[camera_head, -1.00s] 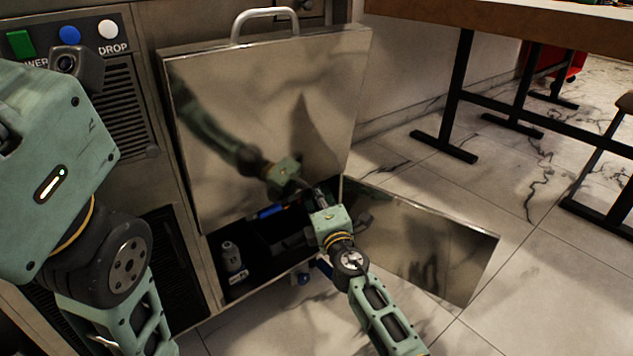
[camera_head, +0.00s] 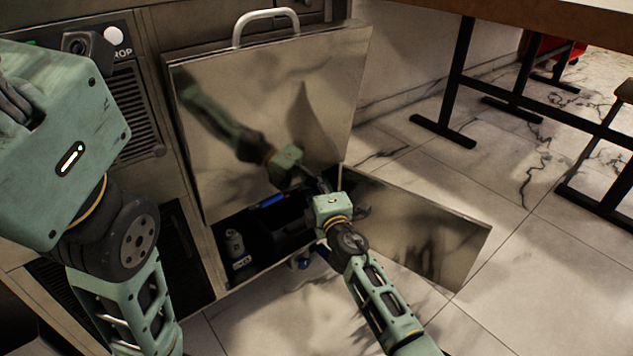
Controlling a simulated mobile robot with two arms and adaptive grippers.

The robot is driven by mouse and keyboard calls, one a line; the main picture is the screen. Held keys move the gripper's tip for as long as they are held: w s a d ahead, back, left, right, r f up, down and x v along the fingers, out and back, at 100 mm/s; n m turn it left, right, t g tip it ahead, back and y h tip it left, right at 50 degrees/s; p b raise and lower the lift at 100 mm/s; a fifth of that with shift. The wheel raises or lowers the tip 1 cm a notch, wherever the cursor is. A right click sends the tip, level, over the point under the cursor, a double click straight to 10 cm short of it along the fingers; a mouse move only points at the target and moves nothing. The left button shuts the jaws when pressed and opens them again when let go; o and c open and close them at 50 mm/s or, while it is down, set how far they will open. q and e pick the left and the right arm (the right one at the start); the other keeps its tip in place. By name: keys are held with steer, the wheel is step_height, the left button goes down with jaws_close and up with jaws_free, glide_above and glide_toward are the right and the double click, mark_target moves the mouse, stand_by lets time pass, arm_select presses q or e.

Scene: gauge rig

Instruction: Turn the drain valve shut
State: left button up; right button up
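A blue lever (camera_head: 321,253), which may be the drain valve's handle, shows below the open cabinet's lower edge, partly hidden by my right arm. I cannot tell how far it is turned. My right gripper (camera_head: 322,184) is in front of the cabinet opening, above and apart from this lever. Its fingers are small and dark, and I cannot tell whether they are open. My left arm fills the left side. Dark parts of the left gripper (camera_head: 13,103) show at the left edge, cut off by the frame, far from the lever.
A raised metal panel (camera_head: 270,105) with a handle reflects my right arm. The cabinet below holds a small bottle (camera_head: 235,245) and a blue item (camera_head: 272,200). A shiny lower door (camera_head: 430,235) stands open at right. A table (camera_head: 520,15) stands beyond.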

steer(key=shift+o, duration=0.4)
steer(key=shift+d+f, duration=0.1)
steer(key=shift+f, duration=0.1)
steer(key=shift+s, duration=0.1)
steer(key=v, duration=1.2)
steer(key=shift+r, duration=0.2)
